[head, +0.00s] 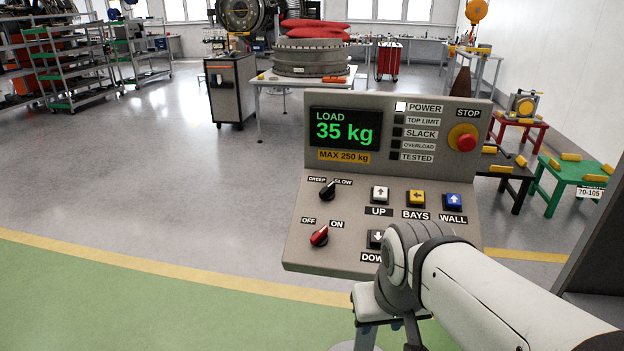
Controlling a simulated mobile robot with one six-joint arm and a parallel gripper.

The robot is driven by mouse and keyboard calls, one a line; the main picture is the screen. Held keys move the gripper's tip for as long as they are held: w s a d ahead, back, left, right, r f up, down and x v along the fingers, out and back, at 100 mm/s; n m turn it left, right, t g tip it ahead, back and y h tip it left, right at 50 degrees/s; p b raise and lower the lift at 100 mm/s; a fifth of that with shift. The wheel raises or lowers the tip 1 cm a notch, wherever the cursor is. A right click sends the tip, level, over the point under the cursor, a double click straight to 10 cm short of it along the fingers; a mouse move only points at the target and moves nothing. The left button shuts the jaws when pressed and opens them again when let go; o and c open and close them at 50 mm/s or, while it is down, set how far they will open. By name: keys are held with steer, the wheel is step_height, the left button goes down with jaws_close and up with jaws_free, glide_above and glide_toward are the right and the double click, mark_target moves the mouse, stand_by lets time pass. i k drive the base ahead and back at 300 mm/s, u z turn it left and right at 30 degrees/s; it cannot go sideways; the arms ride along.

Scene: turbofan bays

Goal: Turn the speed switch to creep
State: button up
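The speed switch (328,190) is a black rotary knob on the upper left of the sloped lower face of the grey control panel (300,245). Labels CREEP and SLOW sit above it, and its pointer leans up and right, toward SLOW. Below it a red rotary knob (319,236) leans toward ON. My arm comes in from the lower right and covers the panel's lower right part. My gripper cannot be made out in this view. Nothing of mine is seen touching the speed switch.
The panel has UP (380,195), BAYS (415,199) and WALL (453,201) buttons, a partly covered DOWN button (375,239) and a red STOP button (463,138). The display (343,129) reads 35 kg; the POWER lamp is lit. Floor left of the panel is clear.

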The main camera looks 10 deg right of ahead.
mark_target(328, 193)
steer(key=z, duration=0.05)
steer(key=i, duration=1)
steer(key=u, duration=0.1)
